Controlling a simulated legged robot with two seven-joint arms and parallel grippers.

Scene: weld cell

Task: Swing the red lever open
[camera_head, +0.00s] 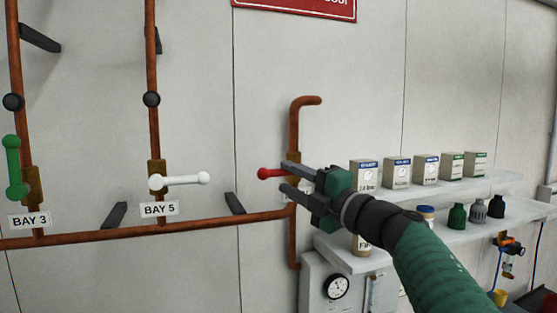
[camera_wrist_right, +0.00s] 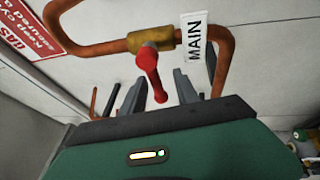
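The red lever (camera_head: 270,173) sits on a brass valve (camera_head: 293,165) of a copper pipe, pointing left, roughly level, in the head view. In the right wrist view the red lever (camera_wrist_right: 152,73) reaches from the valve (camera_wrist_right: 155,40) down between the two fingers. My right gripper (camera_head: 287,177) is open in front of the valve. Its fingers (camera_wrist_right: 157,90) stand on either side of the lever's free end, with gaps visible. Whether either finger touches it I cannot tell. A label reading MAIN (camera_wrist_right: 195,38) is beside the valve. My left gripper is not in view.
A white lever (camera_head: 180,181) at BAY 5 and a green lever (camera_head: 14,168) at BAY 3 are on copper pipes to the left. A shelf (camera_head: 480,187) with several boxes and bottles is on the right. A pressure gauge (camera_head: 337,287) is below.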

